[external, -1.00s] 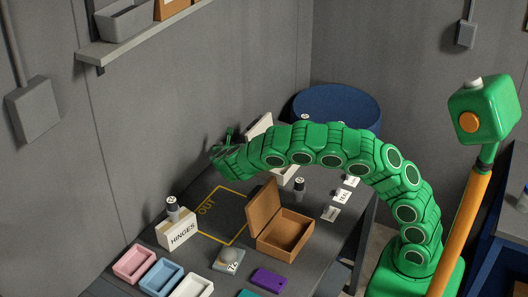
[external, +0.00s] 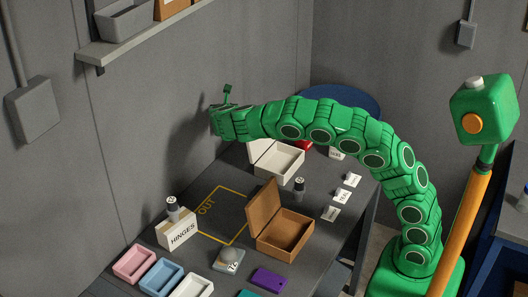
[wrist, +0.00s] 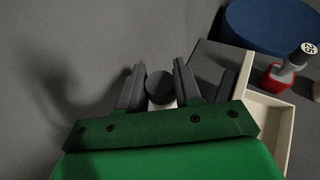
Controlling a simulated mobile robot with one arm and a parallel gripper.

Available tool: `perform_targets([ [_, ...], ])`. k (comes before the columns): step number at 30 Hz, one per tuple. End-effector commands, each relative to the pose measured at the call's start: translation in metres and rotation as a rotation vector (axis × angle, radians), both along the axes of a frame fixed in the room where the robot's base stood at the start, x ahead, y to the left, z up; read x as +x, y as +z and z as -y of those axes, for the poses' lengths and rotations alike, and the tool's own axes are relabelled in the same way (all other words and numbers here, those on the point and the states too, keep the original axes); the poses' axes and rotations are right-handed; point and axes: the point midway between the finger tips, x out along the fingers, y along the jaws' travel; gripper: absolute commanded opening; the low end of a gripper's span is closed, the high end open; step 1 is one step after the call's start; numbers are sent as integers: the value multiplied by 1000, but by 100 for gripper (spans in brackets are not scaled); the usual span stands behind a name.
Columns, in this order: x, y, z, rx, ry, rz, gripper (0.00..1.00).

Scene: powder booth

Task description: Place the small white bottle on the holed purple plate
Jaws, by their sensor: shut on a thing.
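My gripper (wrist: 159,82) is shut on the small white bottle (wrist: 161,103) in the wrist view. The bottle's round dark cap shows between the two grey fingers, with a little white body below it; the rest is hidden. In the external view my gripper's end (external: 219,121) is raised near the wall at the back of the table, and I cannot make out the bottle there. A purple plate (external: 269,281) lies flat at the table's front, far from my gripper. Its holes are too small to tell.
An open brown box (external: 285,240) stands behind the purple plate. An open white box (external: 290,165) is at the back, near a dark-capped bottle (external: 299,188). A HINGES box (external: 178,234) and several coloured trays (external: 134,263) are at the left. A blue drum (wrist: 278,22) stands behind.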

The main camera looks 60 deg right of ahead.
Motion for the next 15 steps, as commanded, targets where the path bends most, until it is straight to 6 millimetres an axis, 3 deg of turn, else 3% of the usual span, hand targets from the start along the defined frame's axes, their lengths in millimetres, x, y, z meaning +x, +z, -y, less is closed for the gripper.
perform_targets([
  [8,-2,3,-5,-1,3,-1,4],
  [11,-5,0,-21,-1,10,-1,4],
  [15,-17,-8,-60,-3,28,-3,4],
])
